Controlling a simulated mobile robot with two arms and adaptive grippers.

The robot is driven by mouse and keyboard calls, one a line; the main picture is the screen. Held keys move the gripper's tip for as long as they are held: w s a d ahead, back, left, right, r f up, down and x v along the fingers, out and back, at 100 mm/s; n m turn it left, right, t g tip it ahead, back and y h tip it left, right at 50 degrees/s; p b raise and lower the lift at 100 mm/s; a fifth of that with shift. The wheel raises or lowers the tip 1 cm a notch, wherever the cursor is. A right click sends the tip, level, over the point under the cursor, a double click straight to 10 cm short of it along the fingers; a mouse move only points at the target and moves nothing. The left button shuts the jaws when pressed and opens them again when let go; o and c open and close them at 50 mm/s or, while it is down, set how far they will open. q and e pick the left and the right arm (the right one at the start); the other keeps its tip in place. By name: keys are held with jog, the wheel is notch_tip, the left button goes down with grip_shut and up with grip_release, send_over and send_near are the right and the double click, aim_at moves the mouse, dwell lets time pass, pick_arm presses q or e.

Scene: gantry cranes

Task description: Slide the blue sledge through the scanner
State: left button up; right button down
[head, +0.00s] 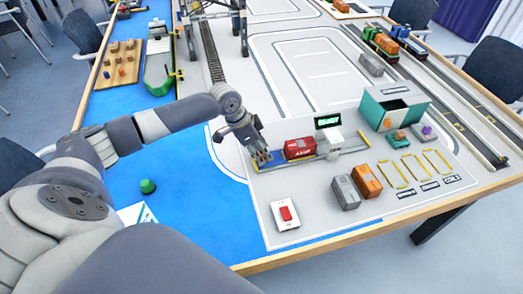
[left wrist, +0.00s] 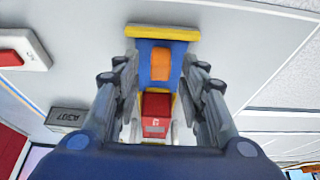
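The blue sledge (left wrist: 145,49) shows in the left wrist view with an orange grip block (left wrist: 161,64) on it and a yellow bar at its end. A red container (head: 299,148) sits behind the block; it also shows in the left wrist view (left wrist: 156,112). The scanner (head: 329,143) is a small pale arch with a lit green display, just right of the red container. My left gripper (head: 261,157) is over the sledge's left end. In the left wrist view its fingers (left wrist: 161,85) stand apart on both sides of the orange block, with gaps. My right gripper is out of view.
A yellow-edged track (head: 352,149) runs right beyond the scanner. A red button on a white box (head: 287,214), a grey container (head: 345,192) and an orange container (head: 367,180) stand in front. A teal box (head: 375,113) is at the right, near yellow outlined slots.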

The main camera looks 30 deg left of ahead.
aim_at(303, 143)
pick_arm(q)
jog(key=shift+w+d+f, duration=0.1)
jog(key=shift+f, duration=0.25)
grip_shut()
jog(key=w+d, duration=0.4)
jog(key=w, duration=0.1)
jog(key=w+d, duration=0.5)
jog(key=shift+w+d+b, duration=0.1)
jog(key=shift+w+b, duration=0.1)
jog(key=shift+b, duration=0.1)
grip_release()
jog(key=shift+s+r, duration=0.1)
